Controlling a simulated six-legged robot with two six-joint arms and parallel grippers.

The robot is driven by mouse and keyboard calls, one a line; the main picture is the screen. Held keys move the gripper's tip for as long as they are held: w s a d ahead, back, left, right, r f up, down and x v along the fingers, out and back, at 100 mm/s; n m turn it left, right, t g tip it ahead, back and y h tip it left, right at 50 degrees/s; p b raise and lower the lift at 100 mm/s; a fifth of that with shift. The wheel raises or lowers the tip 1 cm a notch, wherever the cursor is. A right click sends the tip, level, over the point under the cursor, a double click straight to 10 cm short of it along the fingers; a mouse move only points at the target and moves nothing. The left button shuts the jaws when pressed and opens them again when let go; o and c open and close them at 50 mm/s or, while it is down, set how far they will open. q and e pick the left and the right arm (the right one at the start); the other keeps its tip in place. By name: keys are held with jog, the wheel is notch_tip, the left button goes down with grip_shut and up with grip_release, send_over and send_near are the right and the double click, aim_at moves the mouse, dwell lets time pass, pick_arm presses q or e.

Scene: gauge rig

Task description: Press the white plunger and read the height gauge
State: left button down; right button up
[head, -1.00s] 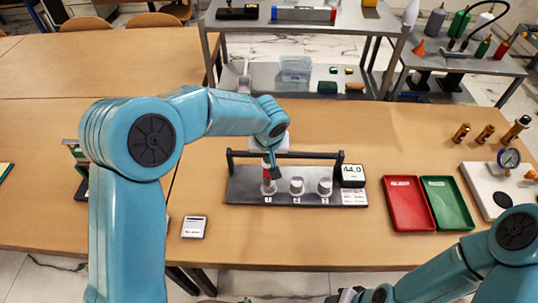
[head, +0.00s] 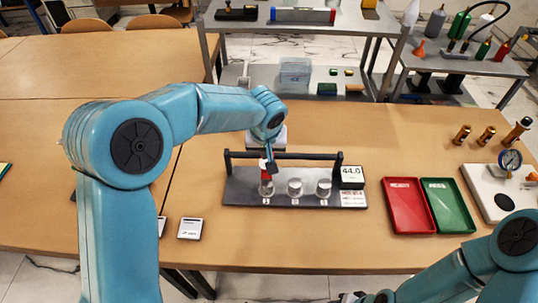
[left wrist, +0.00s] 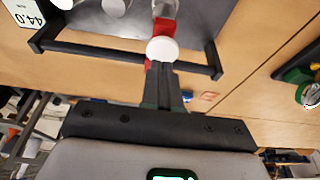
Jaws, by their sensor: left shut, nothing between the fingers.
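The gauge rig (head: 237,192) is a dark base with a black crossbar and several small metal cylinders in a numbered row. Its height display (head: 351,171) reads 44.0. The white plunger (left wrist: 162,48) is a round white cap above a red part in the left wrist view; in the head view the red part (head: 266,177) stands over the leftmost cylinder. My left gripper (head: 270,166) is shut and empty, its tips at the cap's near edge in the left wrist view (left wrist: 162,68). I cannot tell whether they touch. My right gripper (head: 350,297) barely shows at the bottom edge.
A red tray (head: 404,205) and a green tray (head: 447,205) lie right of the rig. A white board with a dial (head: 510,160) and several brass fittings (head: 486,136) are farther right. A small white card-like device (head: 190,228) lies left. The table front is mostly clear.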

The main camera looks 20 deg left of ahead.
pick_arm(q)
jog(key=a+b+v, duration=0.1)
jog(key=v, duration=0.9)
jog(key=shift+d+r, duration=0.15)
jog(key=shift+d, duration=0.35)
jog(key=shift+d, duration=0.1)
jog(key=shift+w, duration=0.1)
jog(key=shift+s, duration=0.2)
